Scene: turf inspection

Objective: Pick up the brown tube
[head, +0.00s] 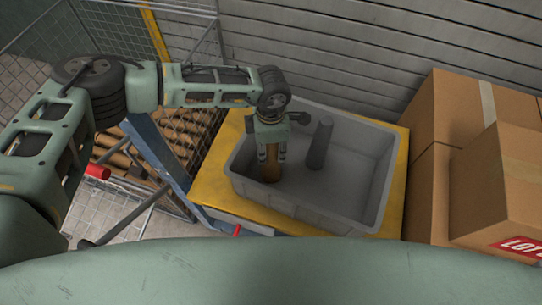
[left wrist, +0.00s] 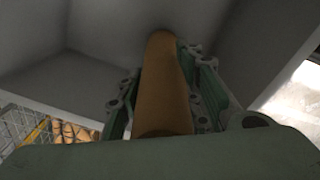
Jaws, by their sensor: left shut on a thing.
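The brown tube (head: 270,168) stands roughly upright inside the left part of a grey bin (head: 345,207). My left gripper (head: 271,150) reaches down from above and is shut on the tube, with a finger on each side of it. In the left wrist view the brown tube (left wrist: 164,90) runs between the two fingers of the gripper (left wrist: 166,100). The top of the tube is hidden by the gripper in the head view. My right gripper is not in view.
A dark grey tube (head: 319,145) stands in the bin, just right of the brown one. The bin rests on a yellow platform (head: 212,185). Cardboard boxes (head: 495,185) are stacked at the right. A mesh fence (head: 205,130) and a roller conveyor (head: 125,160) are at the left.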

